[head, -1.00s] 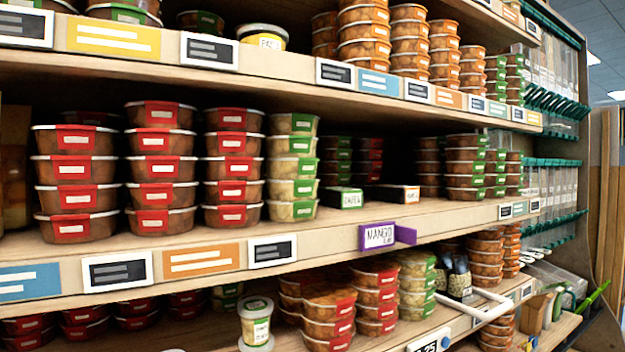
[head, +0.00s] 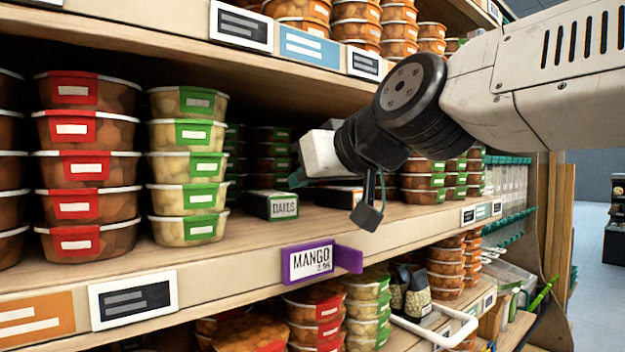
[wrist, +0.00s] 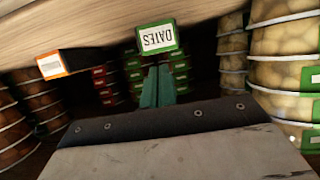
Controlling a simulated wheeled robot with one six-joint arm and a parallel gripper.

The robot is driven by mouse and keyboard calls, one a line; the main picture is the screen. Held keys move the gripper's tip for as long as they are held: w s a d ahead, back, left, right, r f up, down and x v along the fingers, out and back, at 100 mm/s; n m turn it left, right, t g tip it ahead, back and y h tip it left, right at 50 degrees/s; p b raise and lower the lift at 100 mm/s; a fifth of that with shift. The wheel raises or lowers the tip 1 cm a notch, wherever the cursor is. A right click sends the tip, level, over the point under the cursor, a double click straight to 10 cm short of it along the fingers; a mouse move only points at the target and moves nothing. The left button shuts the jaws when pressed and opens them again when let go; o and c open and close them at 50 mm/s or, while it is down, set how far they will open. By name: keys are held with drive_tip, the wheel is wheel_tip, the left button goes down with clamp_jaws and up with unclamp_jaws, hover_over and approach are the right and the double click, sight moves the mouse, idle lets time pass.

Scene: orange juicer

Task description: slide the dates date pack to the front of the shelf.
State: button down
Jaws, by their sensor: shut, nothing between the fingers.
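The dates pack (head: 272,204) is a small flat box with a green edge and a white label reading DATES. It lies on the middle shelf, behind the purple-edged MANGO tag. It also shows in the wrist view (wrist: 158,38), with its label upside down. My gripper (head: 296,178) reaches in over the shelf from the right, just right of and above the pack in the head view. In the wrist view its teal fingers (wrist: 157,86) are together and empty, pointing at the pack's labelled end. I cannot tell whether they touch it.
A second flat box with an orange edge (wrist: 55,64) lies beside the dates pack, partly behind my wrist in the head view. Green-labelled tubs (head: 187,165) stand stacked to the left. The MANGO tag (head: 311,262) sits on the shelf's front edge.

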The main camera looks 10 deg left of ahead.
sight(277, 193)
drive_tip(key=x, duration=0.2)
drive_tip(key=r+x, duration=0.1)
drive_tip(key=x, duration=0.5)
drive_tip(key=shift+w+a+r, duration=0.15)
drive_tip(key=shift+w+r, duration=0.1)
drive_tip(key=shift+r, duration=0.05)
drive_tip(key=shift+f, duration=0.4)
